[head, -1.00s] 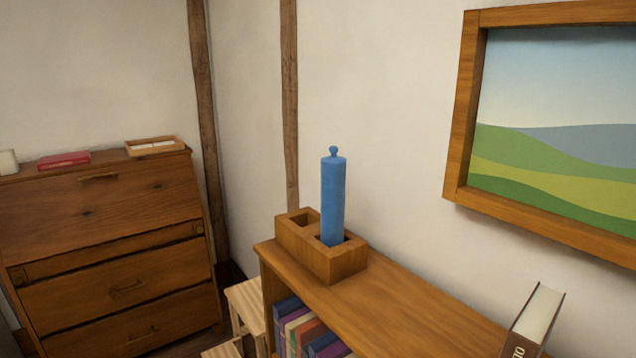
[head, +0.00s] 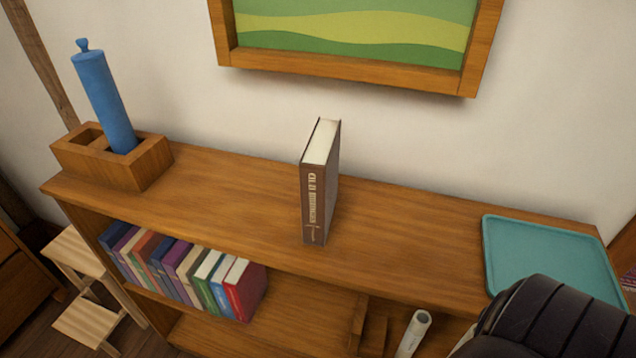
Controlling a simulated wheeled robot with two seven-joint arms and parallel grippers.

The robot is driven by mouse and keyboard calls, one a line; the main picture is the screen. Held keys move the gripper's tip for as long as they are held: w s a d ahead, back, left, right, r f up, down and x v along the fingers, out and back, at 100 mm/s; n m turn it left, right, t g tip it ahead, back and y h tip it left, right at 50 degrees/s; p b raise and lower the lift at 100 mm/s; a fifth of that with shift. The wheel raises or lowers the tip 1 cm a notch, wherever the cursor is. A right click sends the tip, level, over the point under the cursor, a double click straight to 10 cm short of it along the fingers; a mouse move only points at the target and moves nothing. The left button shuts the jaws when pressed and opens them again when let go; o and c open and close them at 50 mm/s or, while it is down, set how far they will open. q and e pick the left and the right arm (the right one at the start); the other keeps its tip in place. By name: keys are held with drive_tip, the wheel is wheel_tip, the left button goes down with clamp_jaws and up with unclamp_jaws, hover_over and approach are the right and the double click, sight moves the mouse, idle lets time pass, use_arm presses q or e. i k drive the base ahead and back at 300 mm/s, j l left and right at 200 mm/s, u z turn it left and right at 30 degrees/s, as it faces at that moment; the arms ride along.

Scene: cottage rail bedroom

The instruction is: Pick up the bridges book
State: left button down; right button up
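A brown book (head: 318,190) stands upright on the top of the wooden bookcase, spine toward me. Its spine carries pale lettering that is hard to read and looks like it includes "bridges". Nothing touches its sides. Neither gripper shows in the head view, so their state is hidden.
On the bookcase top (head: 235,205), a wooden holder (head: 140,175) with a blue cylinder (head: 103,100) stands left and a teal tray (head: 545,255) lies right. Several books (head: 180,270) and a white roll (head: 413,333) are below. A step stool (head: 85,285) stands left.

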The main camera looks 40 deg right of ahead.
sight(319, 164)
drive_tip(key=z, duration=1.1)
